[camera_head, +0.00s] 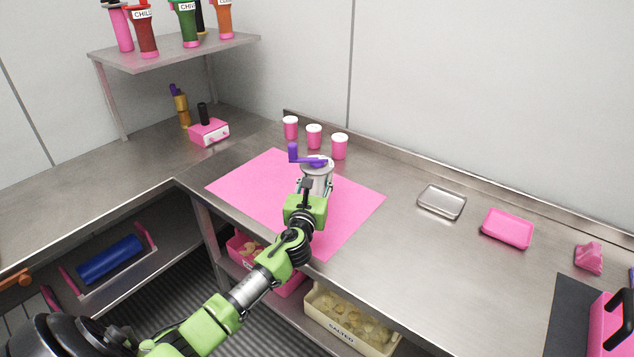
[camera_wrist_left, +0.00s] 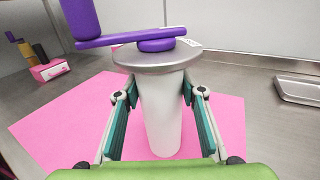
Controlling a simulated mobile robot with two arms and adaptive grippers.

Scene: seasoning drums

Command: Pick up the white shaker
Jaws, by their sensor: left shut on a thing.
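The white shaker (camera_head: 317,176) is upright over the pink mat (camera_head: 245,188), with a grey metal lid and a purple crank on top. In the left wrist view the white shaker (camera_wrist_left: 163,112) stands between the two fingers. My left gripper (camera_head: 315,189) is shut on its body, just below the lid; the gripper also shows in the left wrist view (camera_wrist_left: 158,96). I cannot tell whether the shaker's base touches the mat. My right gripper is not in view.
Pink-and-white cups (camera_head: 314,136) stand behind the mat by the wall. A metal tray (camera_head: 442,202), a pink tray (camera_head: 507,228) and a pink block (camera_head: 589,257) lie to the right. A shelf (camera_head: 175,50) holds several shakers at the back left. Bare counter lies right of the mat.

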